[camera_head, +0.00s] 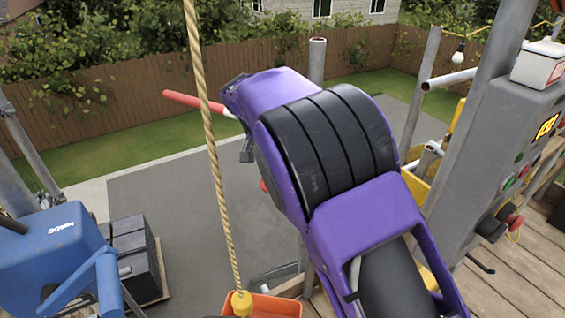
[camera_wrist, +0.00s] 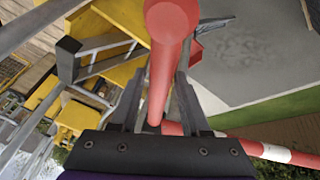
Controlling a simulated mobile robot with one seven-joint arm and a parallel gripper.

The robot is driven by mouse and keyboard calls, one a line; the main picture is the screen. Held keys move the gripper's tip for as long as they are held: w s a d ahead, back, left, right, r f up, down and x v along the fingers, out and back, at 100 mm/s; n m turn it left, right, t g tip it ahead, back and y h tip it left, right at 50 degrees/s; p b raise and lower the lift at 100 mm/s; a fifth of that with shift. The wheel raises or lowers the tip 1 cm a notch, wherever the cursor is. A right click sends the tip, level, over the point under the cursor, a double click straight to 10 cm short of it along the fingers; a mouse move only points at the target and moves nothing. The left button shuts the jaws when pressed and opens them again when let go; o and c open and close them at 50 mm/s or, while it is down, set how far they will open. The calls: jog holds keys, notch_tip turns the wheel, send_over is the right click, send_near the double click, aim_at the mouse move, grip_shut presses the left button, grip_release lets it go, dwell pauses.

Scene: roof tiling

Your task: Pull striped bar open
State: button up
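The striped bar (camera_head: 195,101) shows in the head view as a red bar with a white band, running behind my purple wrist. In the wrist view a red-and-white striped bar (camera_wrist: 275,152) crosses at the lower right. A thick red bar (camera_wrist: 165,50) with a rounded end runs lengthwise between the fingers. My gripper (camera_wrist: 160,85) has its two dark fingers apart, one on each side of this red bar. Slim gaps seem to show, though contact deeper in is hidden. In the head view my gripper (camera_head: 246,150) is mostly hidden by my wrist.
A rope (camera_head: 211,130) hangs left of my arm above an orange container (camera_head: 275,306). A grey control box (camera_head: 500,150) with buttons stands at right. A blue machine (camera_head: 55,260) and dark stacked blocks (camera_head: 135,258) are at lower left. Yellow frames (camera_wrist: 125,60) lie left in the wrist view.

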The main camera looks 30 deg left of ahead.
jog(key=shift+o, duration=1.2)
jog(key=shift+r, duration=0.1)
jog(key=v, duration=1.2)
jog(key=shift+p, duration=0.4)
